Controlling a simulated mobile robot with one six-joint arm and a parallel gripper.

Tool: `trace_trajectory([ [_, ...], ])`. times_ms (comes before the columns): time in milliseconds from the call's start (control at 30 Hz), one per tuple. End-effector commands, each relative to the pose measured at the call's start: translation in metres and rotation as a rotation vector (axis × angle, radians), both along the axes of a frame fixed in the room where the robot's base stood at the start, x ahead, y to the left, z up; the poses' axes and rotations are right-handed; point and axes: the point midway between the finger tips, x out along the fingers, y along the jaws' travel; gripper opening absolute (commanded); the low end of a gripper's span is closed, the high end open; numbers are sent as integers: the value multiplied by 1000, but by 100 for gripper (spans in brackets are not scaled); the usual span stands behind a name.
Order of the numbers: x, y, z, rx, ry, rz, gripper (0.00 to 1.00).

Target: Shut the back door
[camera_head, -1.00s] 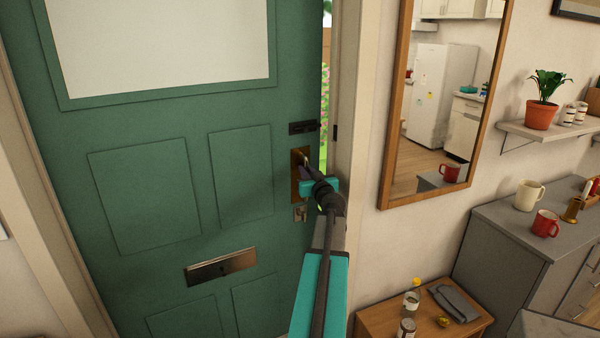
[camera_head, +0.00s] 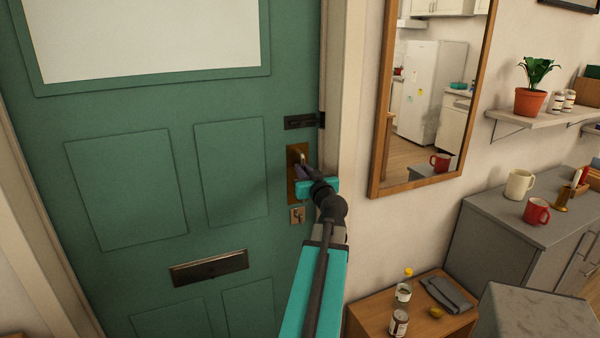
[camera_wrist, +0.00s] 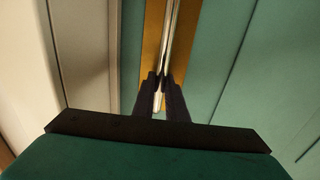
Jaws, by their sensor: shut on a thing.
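The green back door (camera_head: 230,170) fills the left of the head view, with a pale window panel at its top. No gap with outdoor light shows along its right edge; it looks flush or nearly flush with the frame. A brass handle plate (camera_head: 291,165) sits near that edge. My gripper (camera_head: 305,172) is at the handle. In the wrist view, my gripper (camera_wrist: 160,100) has its dark fingers on both sides of the shiny lever handle (camera_wrist: 172,35), shut on it. The gripper and arm hide part of the handle in the head view.
A dark bolt (camera_head: 300,121) is above the handle and a lock with a key (camera_head: 298,215) below it. A letter slot (camera_head: 208,267) is lower down. Right of the frame are a mirror (camera_head: 380,150), a wooden table (camera_head: 450,325) with bottles, and a grey cabinet (camera_head: 510,230).

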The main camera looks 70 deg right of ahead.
Motion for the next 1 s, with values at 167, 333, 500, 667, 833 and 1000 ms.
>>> trace_trajectory([
  [167,-3,3,-2,4,2,4,0],
  [333,-4,2,-3,4,2,0,31],
  [500,-5,1,-3,3,3,-2,31],
  [667,-6,1,-3,3,3,-3,31],
  [833,-9,5,-3,2,3,-3,31],
  [1000,-17,15,-4,2,3,-4,31],
])
